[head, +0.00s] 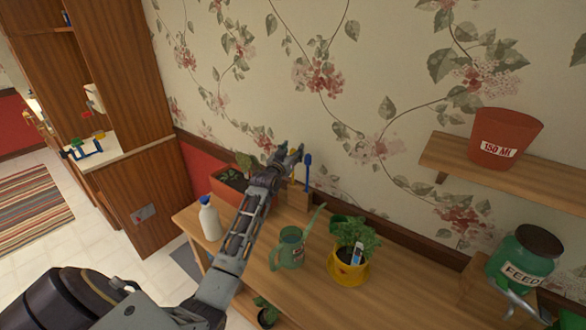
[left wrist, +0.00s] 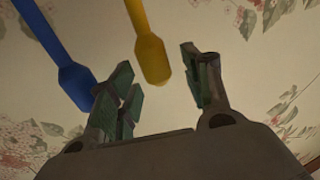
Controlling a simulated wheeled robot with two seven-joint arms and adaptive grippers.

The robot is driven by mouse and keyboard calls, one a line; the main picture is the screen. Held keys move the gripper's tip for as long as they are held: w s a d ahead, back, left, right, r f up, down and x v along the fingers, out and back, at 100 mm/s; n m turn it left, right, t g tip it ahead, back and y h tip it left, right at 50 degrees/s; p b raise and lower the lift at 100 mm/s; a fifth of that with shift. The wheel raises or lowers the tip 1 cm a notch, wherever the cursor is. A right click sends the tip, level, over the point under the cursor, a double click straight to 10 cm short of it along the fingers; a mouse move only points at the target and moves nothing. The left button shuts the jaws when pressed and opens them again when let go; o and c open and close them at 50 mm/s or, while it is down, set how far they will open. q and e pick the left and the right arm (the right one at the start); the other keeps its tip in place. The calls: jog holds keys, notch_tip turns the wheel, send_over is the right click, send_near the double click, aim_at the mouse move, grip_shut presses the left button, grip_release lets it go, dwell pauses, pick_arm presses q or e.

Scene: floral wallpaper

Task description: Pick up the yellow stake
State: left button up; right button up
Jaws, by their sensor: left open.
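The yellow stake (left wrist: 150,45) shows in the left wrist view, hanging in from the top edge, its broad end between my finger tips in the picture. I cannot tell whether it touches either finger. In the head view it is mostly hidden behind my left gripper (head: 290,153), which is over the back of the wooden bench by the wall. In the left wrist view my left gripper (left wrist: 160,80) has its fingers spread and holds nothing. A blue stake (head: 308,162) stands just right of the gripper; it also shows in the left wrist view (left wrist: 60,60). My right gripper is not in view.
On the bench (head: 390,295) stand a white spray bottle (head: 210,218), a planter (head: 226,190), a green watering can (head: 289,250) and a yellow potted plant (head: 348,270). A green feed jar (head: 520,262) stands right. A shelf (head: 450,158) holds a red pot (head: 503,140).

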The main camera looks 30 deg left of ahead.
pick_arm(q)
jog(key=shift+w+a, duration=0.1)
jog(key=shift+w, duration=0.3)
grip_shut()
dwell(0.4)
jog(key=shift+r, duration=0.15)
notch_tip(320, 180, up, 18)
jog(key=b, duration=0.1)
jog(key=shift+b, duration=0.35)
dwell(0.3)
jog(key=shift+s, duration=0.1)
dwell(0.5)
